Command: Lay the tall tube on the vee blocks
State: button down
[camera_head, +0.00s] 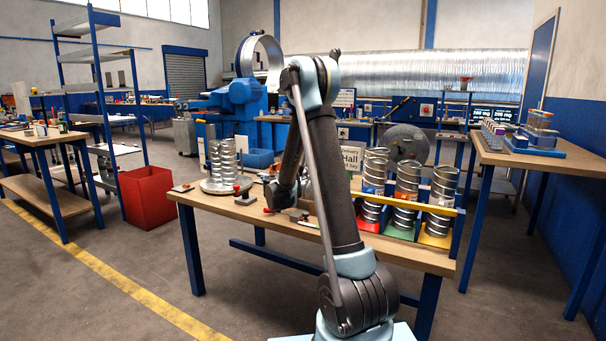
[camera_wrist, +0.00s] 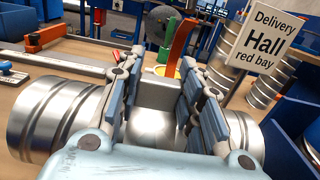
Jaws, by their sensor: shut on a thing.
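In the wrist view my gripper (camera_wrist: 160,110) is shut around a ribbed silver tube (camera_wrist: 50,115). The tube lies across the picture, sticking out on both sides of the fingers. In the head view my arm hides most of the gripper and the held tube. Small dark blocks (camera_head: 300,214) sit on the bench below the arm; I cannot tell whether they are the vee blocks. A pale block face (camera_wrist: 158,94) shows between the fingers beyond the tube. Whether the tube touches any block is unclear.
The wooden bench (camera_head: 225,211) carries a round plate (camera_head: 225,186) with upright silver tubes at left. A rack with red, green and yellow bays (camera_head: 404,226) holds tubes at right. A sign reading "Delivery Hall red bay" (camera_wrist: 265,37) stands close by. A red clamp (camera_wrist: 45,38) lies at left.

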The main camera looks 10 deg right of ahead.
jog(key=shift+f, duration=0.6)
jog(key=c, duration=1)
grip_release()
jog(key=shift+c, duration=0.2)
jog(key=v, duration=1.2)
